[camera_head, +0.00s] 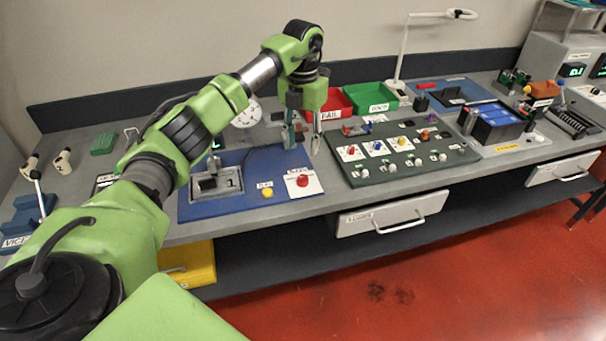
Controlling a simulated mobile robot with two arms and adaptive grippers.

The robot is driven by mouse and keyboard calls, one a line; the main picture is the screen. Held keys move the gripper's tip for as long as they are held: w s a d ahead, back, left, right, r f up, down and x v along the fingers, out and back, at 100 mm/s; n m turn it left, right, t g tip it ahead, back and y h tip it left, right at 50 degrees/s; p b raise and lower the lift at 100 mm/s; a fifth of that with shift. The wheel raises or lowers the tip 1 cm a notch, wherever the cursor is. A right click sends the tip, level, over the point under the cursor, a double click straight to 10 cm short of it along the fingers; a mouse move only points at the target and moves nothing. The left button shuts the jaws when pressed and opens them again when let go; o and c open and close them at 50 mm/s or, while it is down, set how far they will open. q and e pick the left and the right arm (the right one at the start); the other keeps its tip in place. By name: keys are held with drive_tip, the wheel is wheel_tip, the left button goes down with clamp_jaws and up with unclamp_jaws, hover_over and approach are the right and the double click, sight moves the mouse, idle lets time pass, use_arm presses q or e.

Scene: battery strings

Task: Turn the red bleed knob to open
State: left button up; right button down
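A red knob (303,180) sits on a white labelled plate at the right front of the blue board (225,207). Another red knob (352,150) sits on a white plate at the left of the dark green panel (375,180). The labels are too small to read, so I cannot tell which is the bleed knob or how either is turned. My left gripper (303,137) points down above the back right part of the blue board, behind the first red knob. Its fingers look apart, with nothing clearly held. My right gripper is not in view.
A yellow button (267,193) sits left of the first red knob. A metal fixture (216,185) stands on the blue board. A red FAIL bin (336,104) and a green bin (370,98) stand behind. A blue battery block (497,122) is at right.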

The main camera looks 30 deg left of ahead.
sight(303, 178)
use_arm(q)
wheel_tip(303, 178, down, 12)
drive_tip(key=p, duration=0.2)
drive_tip(key=shift+p, duration=0.35)
drive_tip(key=c, duration=1.1)
